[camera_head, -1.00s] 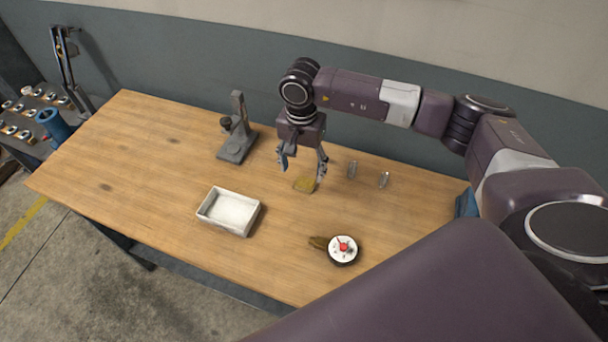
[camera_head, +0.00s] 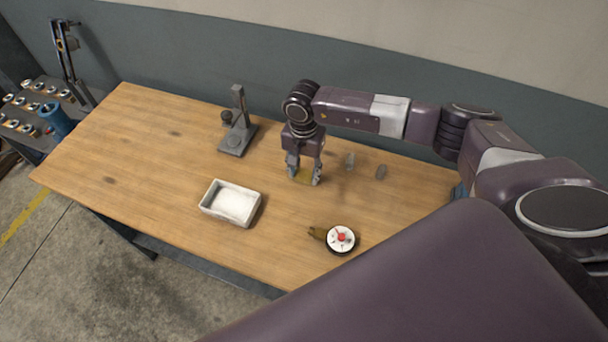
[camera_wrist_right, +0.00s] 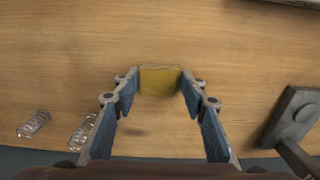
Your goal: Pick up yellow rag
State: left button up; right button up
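The yellow rag (camera_head: 304,178) is a small folded piece at the far side of the wooden table. In the right wrist view the rag (camera_wrist_right: 160,80) is a flat yellow rectangle between the fingertips. My right gripper (camera_head: 304,181) points down over it, one finger at each side. In the right wrist view the blue-padded fingers of the gripper (camera_wrist_right: 160,84) meet the rag's left and right edges with no clear gap. I cannot tell whether the rag is clear of the table. My left gripper is not in view.
Two clear coil springs (camera_head: 350,162) (camera_head: 381,172) stand right of the gripper. A grey stand (camera_head: 237,138) is to its left. A white open box (camera_head: 208,211) and a round dial gauge (camera_head: 341,239) lie nearer. The table's left part (camera_head: 120,160) is clear.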

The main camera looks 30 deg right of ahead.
aim_at(304, 175)
dwell(0.3)
jog(key=shift+w+r, duration=0.1)
jog(key=shift+r, duration=0.45)
notch_tip(304, 175, up, 19)
jog(key=b, duration=0.4)
jog(key=shift+b, duration=0.35)
